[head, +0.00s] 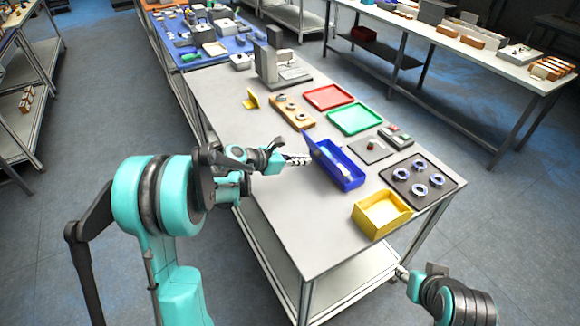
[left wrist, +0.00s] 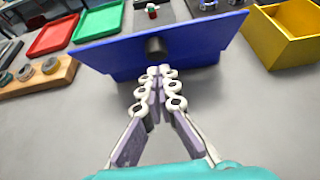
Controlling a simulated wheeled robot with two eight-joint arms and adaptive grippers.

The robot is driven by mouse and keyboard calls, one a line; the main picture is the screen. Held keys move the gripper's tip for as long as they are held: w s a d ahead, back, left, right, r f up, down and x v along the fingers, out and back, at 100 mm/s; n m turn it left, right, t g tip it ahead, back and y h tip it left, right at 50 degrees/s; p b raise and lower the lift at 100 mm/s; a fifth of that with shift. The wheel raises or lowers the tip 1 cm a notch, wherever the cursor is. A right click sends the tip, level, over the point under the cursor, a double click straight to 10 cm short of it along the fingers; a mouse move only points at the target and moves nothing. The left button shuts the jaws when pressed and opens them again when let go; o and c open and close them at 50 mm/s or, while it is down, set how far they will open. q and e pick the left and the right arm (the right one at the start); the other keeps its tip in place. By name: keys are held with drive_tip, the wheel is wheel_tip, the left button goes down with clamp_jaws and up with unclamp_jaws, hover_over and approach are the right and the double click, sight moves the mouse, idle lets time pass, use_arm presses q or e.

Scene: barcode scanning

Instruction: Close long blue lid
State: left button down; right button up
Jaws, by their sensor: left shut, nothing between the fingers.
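The long blue box (head: 340,174) stands on the table, with its blue lid (head: 312,149) raised at its left side. In the head view the box is open and something pale lies inside. My left gripper (head: 306,160) is shut and empty, with its tips at the lid's outer face. In the left wrist view the lid (left wrist: 200,40) fills the upper middle, with a dark round knob (left wrist: 155,47) on it. The gripper tips (left wrist: 160,70) are just below the knob; I cannot tell if they touch it.
A yellow bin (head: 382,213) stands in front of the blue box. A dark tray (head: 418,181) with several rings lies to the right. Green (head: 355,119) and red (head: 328,97) trays and a wooden block (head: 294,112) lie behind. The table's front left is clear.

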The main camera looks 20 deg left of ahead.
use_arm(q)
drive_tip(key=shift+w+d+r, duration=0.25)
drive_tip(key=shift+w+d, duration=0.2)
drive_tip(key=shift+r, duration=0.1)
drive_tip(key=shift+w+d+r+g+y+p, duration=0.15)
drive_tip(key=shift+r+g+y+p, duration=0.15)
drive_tip(key=shift+p, duration=0.3)
